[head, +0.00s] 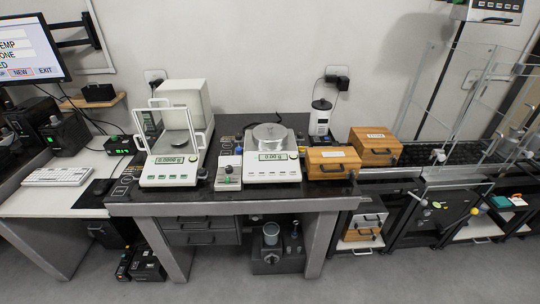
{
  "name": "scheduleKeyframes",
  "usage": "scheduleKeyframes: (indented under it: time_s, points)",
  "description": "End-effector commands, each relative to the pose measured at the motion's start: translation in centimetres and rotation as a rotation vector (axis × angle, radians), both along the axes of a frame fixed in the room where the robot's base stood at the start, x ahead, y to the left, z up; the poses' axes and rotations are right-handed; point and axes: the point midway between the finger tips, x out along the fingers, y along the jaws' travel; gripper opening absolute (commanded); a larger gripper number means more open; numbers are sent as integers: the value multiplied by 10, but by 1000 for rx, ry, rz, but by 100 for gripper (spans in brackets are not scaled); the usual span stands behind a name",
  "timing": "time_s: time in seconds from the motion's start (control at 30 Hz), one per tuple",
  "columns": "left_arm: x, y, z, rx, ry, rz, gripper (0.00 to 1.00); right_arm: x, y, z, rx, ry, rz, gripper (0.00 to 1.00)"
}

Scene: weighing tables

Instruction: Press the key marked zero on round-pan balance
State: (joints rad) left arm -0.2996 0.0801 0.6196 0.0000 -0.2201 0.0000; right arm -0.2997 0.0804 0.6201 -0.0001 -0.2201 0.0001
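The round-pan balance (255,173) stands on the dark-topped weighing table, right of the table's middle. It is white, with a round metal pan (269,131) on top and a lit display (273,156) that seems to read 0.00 g. Its front panel below the display carries small keys, and their marks are too small to read, so I cannot tell which is zero. Neither of my grippers shows in the head view.
A balance with an open-framed draft shield (163,180) stands to the left. Wooden boxes (333,163) (375,147) stand close on the right. The grey floor in front is clear.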

Motion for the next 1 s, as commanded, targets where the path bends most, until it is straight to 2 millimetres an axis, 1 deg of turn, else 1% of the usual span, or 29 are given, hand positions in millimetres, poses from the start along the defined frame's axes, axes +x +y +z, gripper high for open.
scheduleKeyframes:
  time_s: [0.03,0.2,0.23,0.27,1.0]
  points:
    - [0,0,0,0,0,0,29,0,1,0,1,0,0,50]
    - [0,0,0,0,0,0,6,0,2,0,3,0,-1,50]
    - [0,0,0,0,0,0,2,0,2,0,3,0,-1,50]
    - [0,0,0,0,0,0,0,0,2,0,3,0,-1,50]
    - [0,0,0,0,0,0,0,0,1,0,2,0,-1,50]
